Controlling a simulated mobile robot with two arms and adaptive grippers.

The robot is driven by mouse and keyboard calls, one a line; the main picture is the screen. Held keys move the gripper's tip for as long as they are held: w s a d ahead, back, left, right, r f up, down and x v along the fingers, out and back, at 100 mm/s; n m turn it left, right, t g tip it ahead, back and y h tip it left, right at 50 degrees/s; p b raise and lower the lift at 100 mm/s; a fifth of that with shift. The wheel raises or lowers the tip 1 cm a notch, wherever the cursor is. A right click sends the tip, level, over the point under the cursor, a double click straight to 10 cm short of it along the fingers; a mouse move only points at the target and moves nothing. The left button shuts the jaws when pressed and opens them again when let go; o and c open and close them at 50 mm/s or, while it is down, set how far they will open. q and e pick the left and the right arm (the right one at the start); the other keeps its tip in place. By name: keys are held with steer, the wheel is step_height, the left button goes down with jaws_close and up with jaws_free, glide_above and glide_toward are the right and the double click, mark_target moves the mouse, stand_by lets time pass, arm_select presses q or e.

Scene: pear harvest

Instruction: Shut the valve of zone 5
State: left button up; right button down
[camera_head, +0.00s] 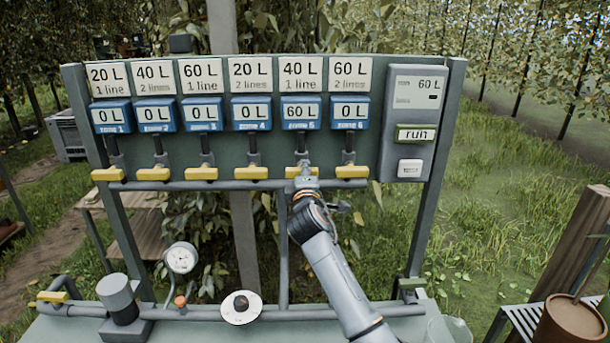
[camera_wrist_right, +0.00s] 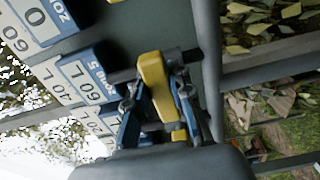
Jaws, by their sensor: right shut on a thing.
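The zone 5 valve has a yellow handle (camera_head: 291,172) on the manifold under the fifth blue meter (camera_head: 301,112), which reads 60 L. The handle lies crosswise to its upright pipe, like the other handles in the row. My right gripper (camera_head: 304,178) is at this handle and partly covers it. In the right wrist view the yellow handle (camera_wrist_right: 154,82) sits between the two fingers of my right gripper (camera_wrist_right: 157,95), which is shut on it. The zone 5 meter (camera_wrist_right: 84,78) shows beside it. My left gripper is not in view.
Several other yellow handles, such as zone 4's (camera_head: 251,173) and zone 6's (camera_head: 352,171), flank it closely. A grey control box (camera_head: 408,123) at right shows 60 L and "run". A pressure gauge (camera_head: 181,258) and a white dial (camera_head: 241,307) stand below.

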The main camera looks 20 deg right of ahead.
steer(key=shift+f, duration=0.1)
stand_by(0.3)
steer(key=c, duration=1.2)
jaws_free()
steer(key=shift+o, duration=0.2)
steer(key=v, duration=1.2)
